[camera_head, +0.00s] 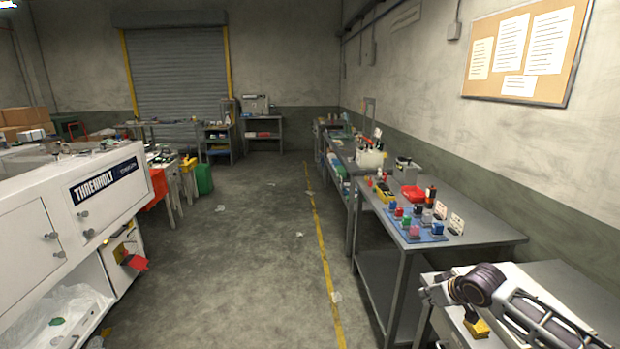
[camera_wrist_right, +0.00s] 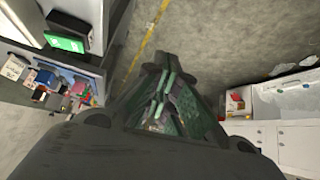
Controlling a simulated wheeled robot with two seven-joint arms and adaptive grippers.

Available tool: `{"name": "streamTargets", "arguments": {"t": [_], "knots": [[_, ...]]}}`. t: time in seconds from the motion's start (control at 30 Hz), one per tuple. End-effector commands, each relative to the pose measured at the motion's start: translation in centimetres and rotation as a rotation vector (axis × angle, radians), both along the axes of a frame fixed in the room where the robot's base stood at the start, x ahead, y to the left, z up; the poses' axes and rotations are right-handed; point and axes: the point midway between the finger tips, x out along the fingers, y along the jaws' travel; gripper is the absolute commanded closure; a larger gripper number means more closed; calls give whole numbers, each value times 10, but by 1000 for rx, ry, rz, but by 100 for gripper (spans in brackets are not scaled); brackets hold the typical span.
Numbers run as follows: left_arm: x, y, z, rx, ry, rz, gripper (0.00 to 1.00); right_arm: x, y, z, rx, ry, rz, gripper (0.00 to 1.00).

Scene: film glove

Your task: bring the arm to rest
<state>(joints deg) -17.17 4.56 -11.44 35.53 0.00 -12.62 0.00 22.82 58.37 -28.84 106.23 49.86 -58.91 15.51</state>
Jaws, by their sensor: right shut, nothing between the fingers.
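My right arm comes in at the lower right of the head view. Its gripper (camera_head: 432,291) points left, above the floor beside the near end of the right-hand workbench row. In the right wrist view the gripper's fingers (camera_wrist_right: 167,80) are together with nothing held, and bare floor with a yellow line lies beyond them. The gripper appears apart from the benches. My left gripper is not in the head view.
A grey workbench (camera_head: 478,237) on the right holds a blue mat (camera_head: 432,238) with several small coloured items and a red tray (camera_head: 412,193). A white cabinet (camera_head: 105,215) stands at left. The floor aisle (camera_head: 240,270) between is mostly clear, with paper scraps.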

Motion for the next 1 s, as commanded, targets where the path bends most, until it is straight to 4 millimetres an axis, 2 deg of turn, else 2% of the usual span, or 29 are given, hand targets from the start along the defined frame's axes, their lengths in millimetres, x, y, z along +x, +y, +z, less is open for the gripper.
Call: {"name": "streamTargets", "arguments": {"t": [0.03, 0.2, 0.5, 0.7, 1.0], "knots": [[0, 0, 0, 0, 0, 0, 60, -8, 15, -11, 2, 14, 20, 100], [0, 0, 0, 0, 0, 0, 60, -35, 54, -38, -10, 43, 77, 100], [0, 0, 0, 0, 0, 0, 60, -84, 109, -71, -17, 83, 140, 100], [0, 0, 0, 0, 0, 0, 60, -117, 135, -85, -19, 105, 158, 100], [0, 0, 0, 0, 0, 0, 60, -166, 158, -96, -20, 140, 145, 100]]}}
